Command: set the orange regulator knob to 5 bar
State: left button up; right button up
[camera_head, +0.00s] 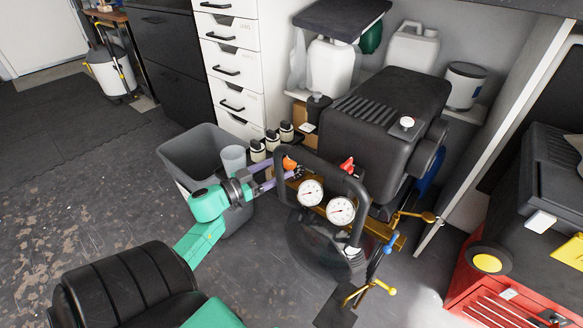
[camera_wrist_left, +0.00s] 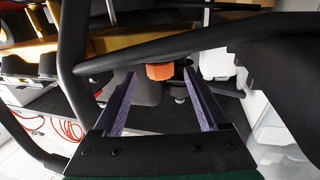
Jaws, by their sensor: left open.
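The orange regulator knob (camera_head: 290,163) sits on the compressor's front, behind the black tube handle and beside two white round gauges, a left one (camera_head: 311,193) and a right one (camera_head: 341,210). The gauge readings are too small to tell. My left gripper (camera_head: 279,172) reaches in from the left with its purple fingers pointing at the knob. In the left wrist view the orange knob (camera_wrist_left: 160,71) shows between the tips of the open fingers, with visible space on both sides. I cannot tell how far the tips overlap it in depth. My right gripper is in neither view.
The black handle bar (camera_head: 283,190) runs close to the fingers. A red part (camera_head: 347,165) is on the compressor right of the knob. A grey bin (camera_head: 190,150) stands behind my left wrist. A red tool chest (camera_head: 500,300) is at the right.

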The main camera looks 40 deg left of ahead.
aim_at(290, 160)
pick_arm(q)
jog(key=b+x, duration=0.1)
jog(key=x, duration=0.3)
jog(key=shift+w+d, duration=0.1)
jog(key=shift+w, duration=0.2)
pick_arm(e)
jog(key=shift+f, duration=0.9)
pick_arm(q)
grip_shut()
jog(key=shift+m+g+h+p, duration=0.4)
jog(key=shift+m+h, duration=0.3)
jog(key=shift+h, duration=0.4)
grip_release()
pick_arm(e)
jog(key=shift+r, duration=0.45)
